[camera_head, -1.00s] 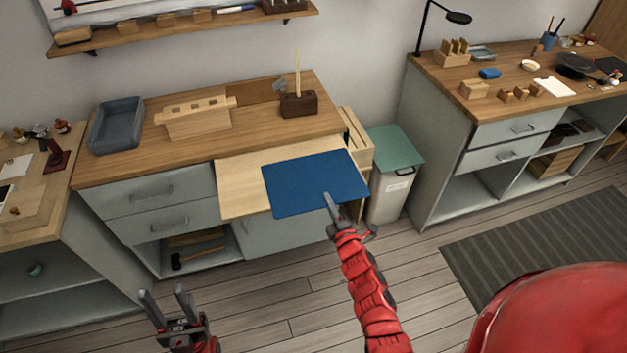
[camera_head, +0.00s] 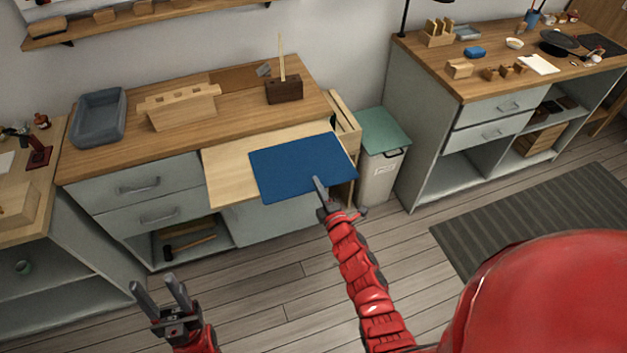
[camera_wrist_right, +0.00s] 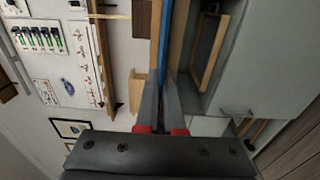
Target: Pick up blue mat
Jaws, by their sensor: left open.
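The blue mat (camera_head: 300,163) lies flat on a pale pull-out board (camera_head: 229,178) at the front of the middle bench, its front edge reaching past the board. My right gripper (camera_head: 317,182) is at the mat's front edge, with one finger seen on top; the other is hidden beneath. In the right wrist view the mat shows edge-on as a thin blue strip (camera_wrist_right: 165,35), and the right gripper's fingers (camera_wrist_right: 162,78) are close together on either side of it. My left gripper (camera_head: 158,284) is open and empty, low at the left, away from the mat.
A grey-blue tray (camera_head: 98,118), a wooden rack (camera_head: 180,106) and a dark wooden block (camera_head: 284,90) stand on the bench. A green-lidded bin (camera_head: 380,165) stands right of the board. The floor in front is clear.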

